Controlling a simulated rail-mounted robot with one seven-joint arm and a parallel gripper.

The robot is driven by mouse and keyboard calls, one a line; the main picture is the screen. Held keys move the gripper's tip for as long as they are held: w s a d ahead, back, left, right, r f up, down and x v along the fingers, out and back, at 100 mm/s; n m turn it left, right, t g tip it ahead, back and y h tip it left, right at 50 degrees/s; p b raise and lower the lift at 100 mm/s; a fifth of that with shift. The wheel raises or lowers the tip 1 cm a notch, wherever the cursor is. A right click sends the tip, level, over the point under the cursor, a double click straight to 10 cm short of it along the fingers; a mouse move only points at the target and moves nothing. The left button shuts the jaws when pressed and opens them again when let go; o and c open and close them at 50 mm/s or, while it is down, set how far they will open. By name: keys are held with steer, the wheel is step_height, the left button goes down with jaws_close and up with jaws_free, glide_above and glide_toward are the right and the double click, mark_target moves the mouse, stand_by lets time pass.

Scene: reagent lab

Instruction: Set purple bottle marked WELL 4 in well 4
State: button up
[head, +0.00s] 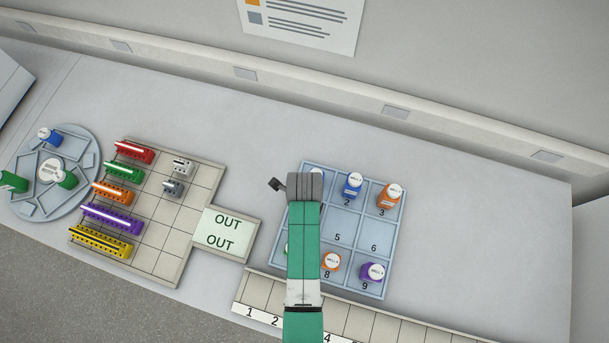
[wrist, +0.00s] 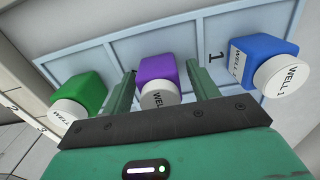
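The purple bottle (wrist: 157,82), white-capped with a label reading "WEL…", stands in the tray's middle cell along the near side, between the green and blue bottles. My gripper (wrist: 163,80) is open around it, one finger on each side, with a small gap to each. The tray (head: 398,240) has numbered wells. In the head view my arm covers well 4 and the bottle, and my fingertips are hidden. The number 4 is not visible in the wrist view; a 1 shows beside the blue bottle (wrist: 268,58), whose cap reads WELL 1.
A green bottle (wrist: 82,92) stands left of my fingers. Other bottles fill tray cells: blue (head: 353,186), orange (head: 388,198), orange-red (head: 330,264), purple (head: 374,272). Wells 5 and 6 look empty. A rack (head: 160,240) and round carousel (head: 85,140) stand left.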

step_height(320, 180, up, 12)
steer(key=shift+r+p, duration=0.15)
steer(key=shift+p, duration=0.35)
steer(key=w+r+n+t, duration=0.4)
steer(key=w+r+t, duration=0.15)
steer(key=r, duration=0.55)
steer(key=w+r+n+t, duration=0.4)
steer(key=w+r, duration=0.3)
steer(key=r, duration=0.4)
step_height(320, 180, up, 19)
steer(key=n+t, duration=0.6)
steer(key=t, duration=0.1)
steer(key=s+r+n+t, duration=0.4)
steer(key=s+r, duration=0.2)
steer(key=r, duration=0.4)
steer(key=s+r+n+t, duration=0.3)
steer(key=s+r, duration=0.4)
steer(key=r, duration=0.4)
steer(key=shift+s+r+n+t, duration=0.3)
steer(key=shift+n+t, duration=0.1)
steer(key=shift+t, duration=0.35)
